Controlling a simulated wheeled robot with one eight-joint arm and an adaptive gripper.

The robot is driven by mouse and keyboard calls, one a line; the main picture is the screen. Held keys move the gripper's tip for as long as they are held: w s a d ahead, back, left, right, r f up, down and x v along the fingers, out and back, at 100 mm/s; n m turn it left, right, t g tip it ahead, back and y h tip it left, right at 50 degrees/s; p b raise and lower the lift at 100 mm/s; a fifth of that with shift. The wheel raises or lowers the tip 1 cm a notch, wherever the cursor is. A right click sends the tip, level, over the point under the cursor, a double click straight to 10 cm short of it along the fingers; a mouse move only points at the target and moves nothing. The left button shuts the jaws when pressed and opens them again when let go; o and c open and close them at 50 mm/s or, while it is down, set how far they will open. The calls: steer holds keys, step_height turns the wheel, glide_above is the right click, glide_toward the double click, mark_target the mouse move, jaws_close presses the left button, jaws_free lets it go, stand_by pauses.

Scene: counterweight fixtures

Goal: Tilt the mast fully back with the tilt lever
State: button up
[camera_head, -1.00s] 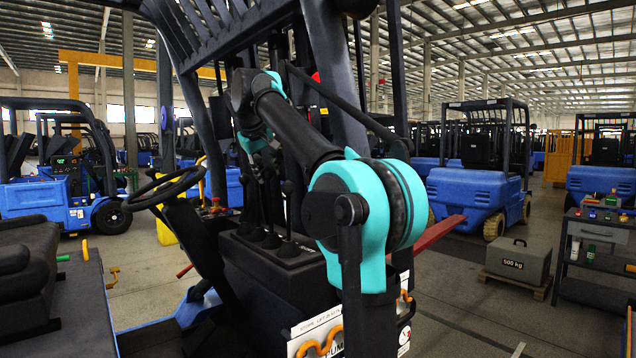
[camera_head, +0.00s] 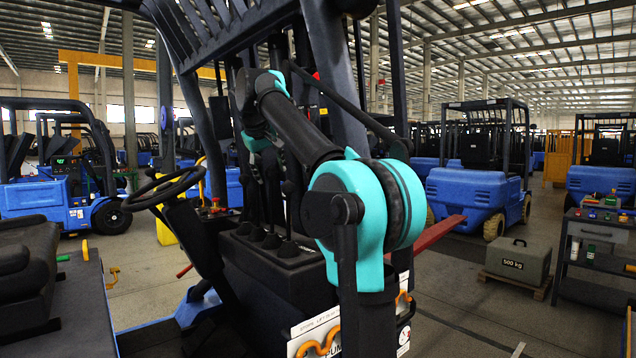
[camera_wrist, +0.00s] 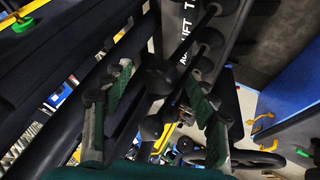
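The lever console (camera_head: 262,258) stands beside the steering wheel in the head view, with several dark upright levers (camera_head: 272,205) on it. In the wrist view, the console's label strip (camera_wrist: 186,35) reads "LIFT" and the start of a word with T. Round dark lever bases lie along it. My gripper (camera_wrist: 156,72) has its two green-padded fingers spread, with a dark round lever knob (camera_wrist: 160,78) between them and a visible gap on each side. I cannot tell which lever this knob belongs to. In the head view my gripper is hidden among dark arm links and levers.
The steering wheel (camera_head: 165,188) and seat (camera_head: 28,270) are at left. Thick mast and overhead guard posts (camera_head: 335,75) stand close around my arm. A 500 kg weight (camera_head: 517,262) on a pallet and a tool cart (camera_head: 597,250) are at right, with open floor between.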

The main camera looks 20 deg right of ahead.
steer(key=v, duration=1)
steer(key=shift+a, duration=0.1)
stand_by(0.7)
